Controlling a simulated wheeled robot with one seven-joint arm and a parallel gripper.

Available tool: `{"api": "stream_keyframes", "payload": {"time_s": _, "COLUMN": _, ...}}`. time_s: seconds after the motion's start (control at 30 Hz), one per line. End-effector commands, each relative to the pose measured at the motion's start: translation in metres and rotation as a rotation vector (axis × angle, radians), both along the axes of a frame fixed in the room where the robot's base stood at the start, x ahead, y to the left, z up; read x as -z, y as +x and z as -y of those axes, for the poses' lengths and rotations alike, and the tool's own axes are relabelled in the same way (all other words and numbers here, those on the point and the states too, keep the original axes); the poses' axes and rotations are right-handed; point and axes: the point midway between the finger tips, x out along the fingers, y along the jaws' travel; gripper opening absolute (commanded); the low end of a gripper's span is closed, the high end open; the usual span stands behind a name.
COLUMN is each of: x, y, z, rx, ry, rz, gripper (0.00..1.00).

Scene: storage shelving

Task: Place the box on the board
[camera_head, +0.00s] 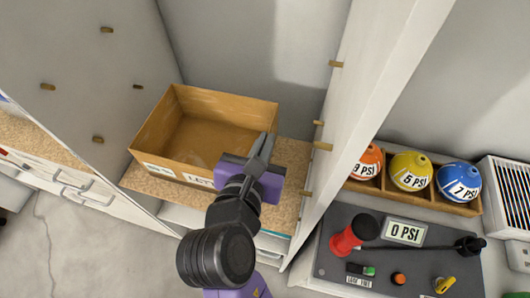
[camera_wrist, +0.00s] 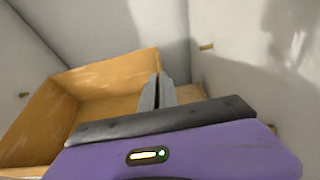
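The box (camera_head: 226,108) is an open, empty-looking brown carton with white labels on its front. It is over the left and middle of the speckled tan board (camera_head: 292,160) between the shelf walls; I cannot tell whether its whole base touches the board. My gripper (camera_head: 264,142) is at the box's right wall, its two grey fingers close together with that thin wall between them. The wrist view shows the fingers (camera_wrist: 160,88) at the right end of the box (camera_wrist: 110,75), with a strip of board (camera_wrist: 190,93) to their right. My gripper hides the box's front right corner.
Tall white panels with wooden pegs (camera_head: 324,146) stand on both sides. To the right are a wooden rack (camera_head: 432,197) of coloured gauge balls and a dark control panel (camera_head: 330,262). Some bare board shows right of the box.

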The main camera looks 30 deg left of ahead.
Motion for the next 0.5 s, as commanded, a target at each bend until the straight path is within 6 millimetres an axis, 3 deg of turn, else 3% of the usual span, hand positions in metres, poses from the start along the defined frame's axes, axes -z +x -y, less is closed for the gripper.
{"api": "stream_keyframes", "payload": {"time_s": 0.3, "x": 0.039, "y": 0.000, "z": 0.000, "rx": -0.001, "ry": -0.001, "rz": -0.001, "gripper": 0.00}}
{"api": "stream_keyframes", "payload": {"time_s": 0.5, "x": 0.041, "y": 0.000, "z": 0.000, "rx": -0.001, "ry": 0.002, "rz": 0.002, "gripper": 0.00}}
